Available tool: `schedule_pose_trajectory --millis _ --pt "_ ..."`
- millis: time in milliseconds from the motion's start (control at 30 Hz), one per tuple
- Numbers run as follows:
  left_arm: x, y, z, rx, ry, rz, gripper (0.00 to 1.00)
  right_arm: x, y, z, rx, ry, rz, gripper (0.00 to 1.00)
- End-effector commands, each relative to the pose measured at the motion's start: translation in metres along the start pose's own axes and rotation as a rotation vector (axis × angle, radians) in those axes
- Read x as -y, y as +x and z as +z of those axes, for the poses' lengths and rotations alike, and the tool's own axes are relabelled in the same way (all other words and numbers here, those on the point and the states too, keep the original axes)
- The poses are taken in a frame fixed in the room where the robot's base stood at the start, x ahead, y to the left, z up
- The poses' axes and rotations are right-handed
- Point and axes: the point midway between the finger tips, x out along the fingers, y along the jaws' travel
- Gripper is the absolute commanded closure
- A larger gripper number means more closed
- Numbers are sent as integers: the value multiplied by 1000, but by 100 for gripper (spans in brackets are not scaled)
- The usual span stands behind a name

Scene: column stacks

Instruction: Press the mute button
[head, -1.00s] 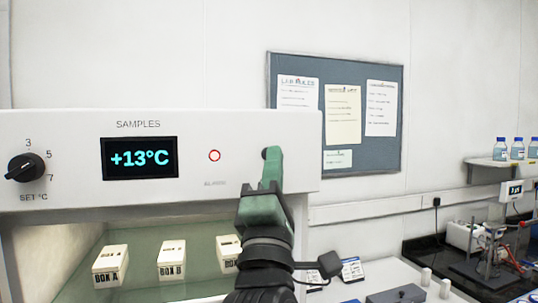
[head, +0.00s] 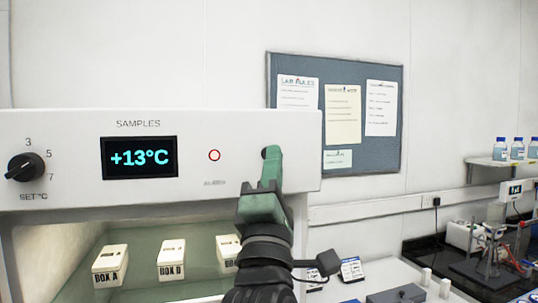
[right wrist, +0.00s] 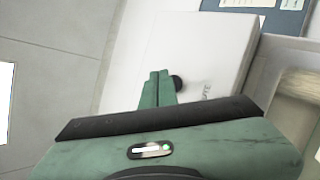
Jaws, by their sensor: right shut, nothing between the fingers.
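The mute button (head: 264,154) is a small dark knob on the right part of the white SAMPLES panel (head: 230,130). In the head view it is mostly hidden behind my right gripper (head: 273,156), which is green, shut and empty. In the right wrist view the dark button (right wrist: 178,83) shows just right of the shut fingertips (right wrist: 159,78), with partly readable lettering near it. The fingertips are at or very close to the button; I cannot tell whether they touch it. My left gripper is not in view.
The panel also has a +13°C display (head: 139,158), a red-ringed alarm lamp (head: 214,155) and a black set dial (head: 26,167). Below it, boxes (head: 171,255) stand in the cabinet. A notice board (head: 385,155) hangs behind. A bench with equipment is at right.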

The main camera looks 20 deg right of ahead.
Motion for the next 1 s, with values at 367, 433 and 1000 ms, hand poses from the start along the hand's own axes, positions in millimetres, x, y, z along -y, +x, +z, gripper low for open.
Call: schedule_pose_trajectory --millis 367,433,1000 --pt "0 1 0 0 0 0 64 2 4 -3 0 0 1 100" --pt "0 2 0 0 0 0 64 2 4 -3 0 0 1 100" --pt "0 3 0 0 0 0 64 6 8 -6 0 0 0 100"
